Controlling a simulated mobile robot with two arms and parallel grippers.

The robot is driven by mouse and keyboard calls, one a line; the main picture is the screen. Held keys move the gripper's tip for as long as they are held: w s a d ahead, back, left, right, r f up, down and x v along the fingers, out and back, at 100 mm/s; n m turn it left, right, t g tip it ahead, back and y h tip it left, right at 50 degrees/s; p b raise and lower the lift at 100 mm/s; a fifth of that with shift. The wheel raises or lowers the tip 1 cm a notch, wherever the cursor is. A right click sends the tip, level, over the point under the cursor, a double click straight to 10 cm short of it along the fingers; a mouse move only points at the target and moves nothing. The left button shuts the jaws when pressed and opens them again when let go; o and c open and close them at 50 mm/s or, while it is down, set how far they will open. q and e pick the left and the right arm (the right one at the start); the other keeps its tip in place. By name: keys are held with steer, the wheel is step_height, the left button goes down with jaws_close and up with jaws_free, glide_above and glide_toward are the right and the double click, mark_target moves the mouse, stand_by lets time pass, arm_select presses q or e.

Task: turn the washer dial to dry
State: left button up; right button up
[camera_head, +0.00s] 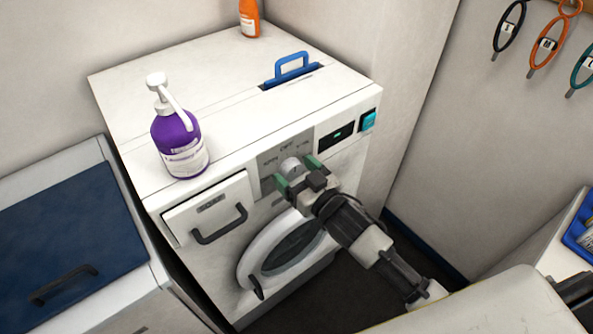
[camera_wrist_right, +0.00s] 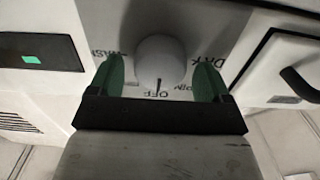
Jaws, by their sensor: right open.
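The washer (camera_head: 240,110) is a white machine with a round door. Its dial (camera_head: 291,165) is a pale round knob on a grey panel. In the right wrist view the dial (camera_wrist_right: 160,60) has a dark pointer mark facing the OFF label (camera_wrist_right: 158,97). The DRY label (camera_wrist_right: 207,66) is to its right there, and a WASH label (camera_wrist_right: 105,53) to its left. My right gripper (camera_head: 298,174) is open at the dial, with one green finger on each side of it. Small gaps seem to show; contact is unclear. My left gripper is out of view.
A purple pump bottle (camera_head: 178,143), a blue handle (camera_head: 291,66) and an orange bottle (camera_head: 249,18) are on the washer top. A drawer (camera_head: 210,208) with a dark handle is left of the dial, and a display (camera_head: 337,134) is right. The round door (camera_head: 285,246) is below.

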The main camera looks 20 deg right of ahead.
steer(key=c, duration=0.9)
steer(key=shift+n, duration=0.3)
steer(key=n+p, duration=0.1)
steer(key=n, duration=0.7)
steer(key=shift+a, duration=0.15)
steer(key=n, duration=0.4)
steer(key=shift+s+f+n+p, duration=0.1)
steer(key=shift+n+p, duration=0.2)
steer(key=shift+p, duration=0.05)
steer(key=n, duration=0.4)
steer(key=shift+f+n, duration=0.15)
steer(key=shift+n, duration=0.15)
